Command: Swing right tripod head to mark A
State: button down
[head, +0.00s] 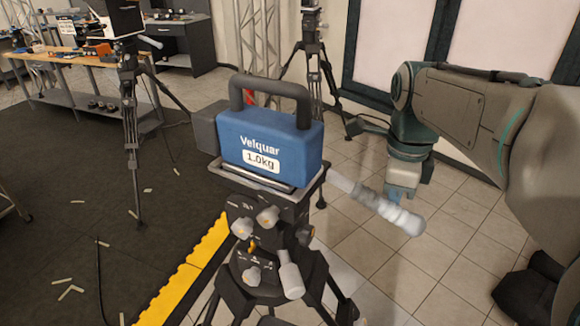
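The nearest tripod head (268,210) stands in the middle, with a blue block (265,145) labelled "Velquar 1.0kg" on its plate. Its pan handle (375,204) sticks out to the right, angled slightly down, with a pale grip at the end. My gripper (401,192) points down from my wrist at the right, just by the handle's grip. The grip hides its fingertips, so I cannot tell whether it touches or encloses the handle. Small pale markings show on the head, but they are too small to read, and I cannot make out mark A.
A second tripod (130,110) with a device on top stands at the left, and a third tripod (312,50) stands behind. A wooden workbench (85,72) holds tools. A yellow edge strip (185,275) borders the dark mat. Tiled floor at the right is mostly clear.

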aim_at(395, 220)
jog(key=shift+s, duration=0.1)
jog(key=shift+s+a, duration=0.1)
jog(key=shift+s, duration=1)
jog(key=shift+s+a+b, duration=0.2)
jog(key=shift+s+b, duration=0.15)
jog(key=shift+s, duration=0.75)
jog(key=shift+s+a, duration=0.2)
jog(key=shift+s, duration=0.3)
jog(key=shift+s+a, duration=0.15)
jog(key=shift+s, duration=0.45)
dwell(0.5)
